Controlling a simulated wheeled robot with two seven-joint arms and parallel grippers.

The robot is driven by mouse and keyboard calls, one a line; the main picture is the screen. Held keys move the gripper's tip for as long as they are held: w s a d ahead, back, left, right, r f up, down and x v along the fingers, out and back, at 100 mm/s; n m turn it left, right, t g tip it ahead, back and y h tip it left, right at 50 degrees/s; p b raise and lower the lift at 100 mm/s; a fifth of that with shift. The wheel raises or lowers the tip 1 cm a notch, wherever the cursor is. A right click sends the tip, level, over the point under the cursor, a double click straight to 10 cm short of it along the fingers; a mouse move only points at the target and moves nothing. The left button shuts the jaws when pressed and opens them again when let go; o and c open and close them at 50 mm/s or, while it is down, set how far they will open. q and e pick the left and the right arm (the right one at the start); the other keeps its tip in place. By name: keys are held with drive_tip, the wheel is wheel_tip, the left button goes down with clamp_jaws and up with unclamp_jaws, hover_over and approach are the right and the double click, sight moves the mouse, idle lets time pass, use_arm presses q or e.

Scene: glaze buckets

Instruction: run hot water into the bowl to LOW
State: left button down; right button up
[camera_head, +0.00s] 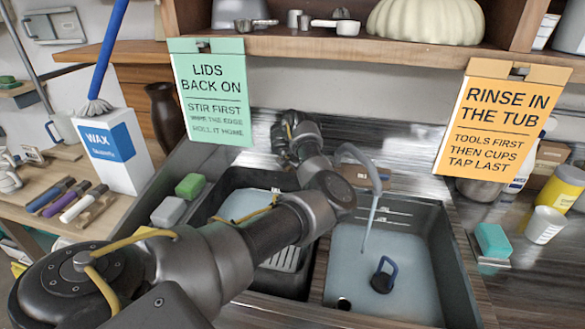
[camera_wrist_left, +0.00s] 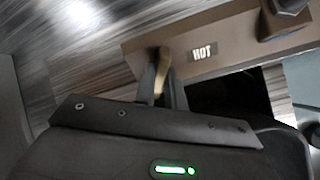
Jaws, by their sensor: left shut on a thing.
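The right sink bowl (camera_head: 425,235) holds pale, clouded water (camera_head: 345,265), and a thin stream (camera_head: 370,225) falls into it from the curved grey spout (camera_head: 358,158). White level marks (camera_head: 395,212) show on its back wall, too small to read. A dark plug with a blue loop handle (camera_head: 383,275) is in this bowl; I cannot tell whether it sits in a drain. In the left wrist view, my left gripper (camera_wrist_left: 162,82) is shut on a tan tap lever (camera_wrist_left: 161,70) beside a HOT label (camera_wrist_left: 202,52). The head view hides its fingertips behind my arm. My right gripper is not in view.
The left sink bowl (camera_head: 218,192) is partly behind my arm and holds a pale thing and a slatted rack (camera_head: 283,258). Green (camera_head: 190,185) and grey (camera_head: 168,211) blocks lie at its left. Two hanging signs, green (camera_head: 212,125) and orange (camera_head: 495,130), flank the sink.

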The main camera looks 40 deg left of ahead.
use_arm(q)
drive_tip(key=shift+n+b, duration=0.3)
drive_tip(key=shift+n, duration=0.2)
drive_tip(key=c, duration=1.5)
unclamp_jaws()
drive_tip(key=shift+o, duration=0.2)
drive_tip(key=p+v, duration=0.1)
drive_tip(key=v, duration=0.9)
drive_tip(key=shift+s+r, duration=0.25)
drive_tip(key=shift+r, duration=0.05)
drive_tip(key=shift+d, duration=0.1)
